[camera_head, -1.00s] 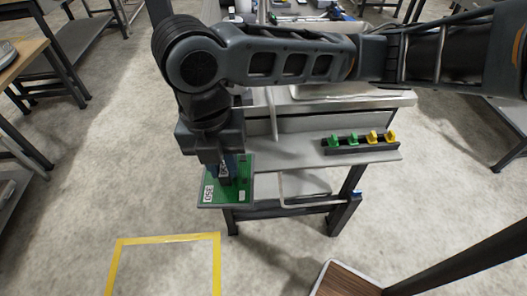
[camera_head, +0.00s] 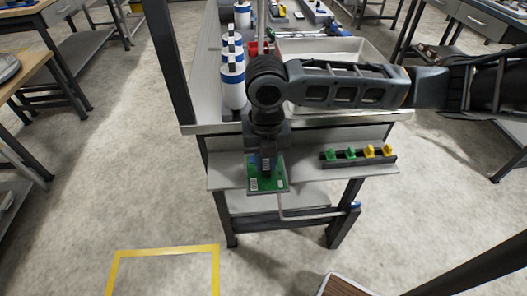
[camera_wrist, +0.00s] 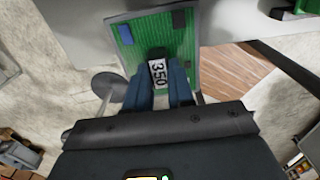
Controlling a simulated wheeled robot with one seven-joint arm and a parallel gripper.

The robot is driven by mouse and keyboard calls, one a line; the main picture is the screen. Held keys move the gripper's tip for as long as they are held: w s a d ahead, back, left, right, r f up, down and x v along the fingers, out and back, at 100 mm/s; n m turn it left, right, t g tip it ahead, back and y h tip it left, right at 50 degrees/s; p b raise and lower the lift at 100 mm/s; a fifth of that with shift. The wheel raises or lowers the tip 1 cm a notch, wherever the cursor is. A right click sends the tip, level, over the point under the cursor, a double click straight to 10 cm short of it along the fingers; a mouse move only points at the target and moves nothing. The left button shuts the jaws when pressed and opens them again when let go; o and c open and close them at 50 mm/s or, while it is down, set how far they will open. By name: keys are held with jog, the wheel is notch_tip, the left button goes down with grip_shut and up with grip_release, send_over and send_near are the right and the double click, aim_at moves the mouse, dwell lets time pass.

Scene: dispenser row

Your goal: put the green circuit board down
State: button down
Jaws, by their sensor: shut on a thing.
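The green circuit board (camera_head: 281,181) is at the left part of the grey front shelf (camera_head: 320,176) of the bench in the head view. My gripper (camera_head: 267,168) points down at it and is shut on it. In the wrist view the board (camera_wrist: 185,45) fills the top middle, with a blue part, a dark part and a label reading 350. The fingers (camera_wrist: 159,88) close near that label. I cannot tell whether the board touches the shelf.
A dark rack (camera_head: 357,159) with green and yellow clips sits right of the board on the shelf. Blue-and-white bottles (camera_head: 233,80) stand at the bench's left, near a pale tray (camera_head: 330,50). A yellow floor outline (camera_head: 165,250) lies in front left.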

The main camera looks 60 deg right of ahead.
jog(key=shift+w+d+f, duration=0.55)
jog(key=shift+w+d, duration=0.15)
jog(key=shift+d, duration=0.2)
jog(key=shift+w+d+f, duration=0.85)
jog(key=shift+d+f, duration=0.25)
jog(key=shift+f, duration=0.05)
jog(key=c, duration=1)
grip_release()
jog(key=shift+r, duration=0.15)
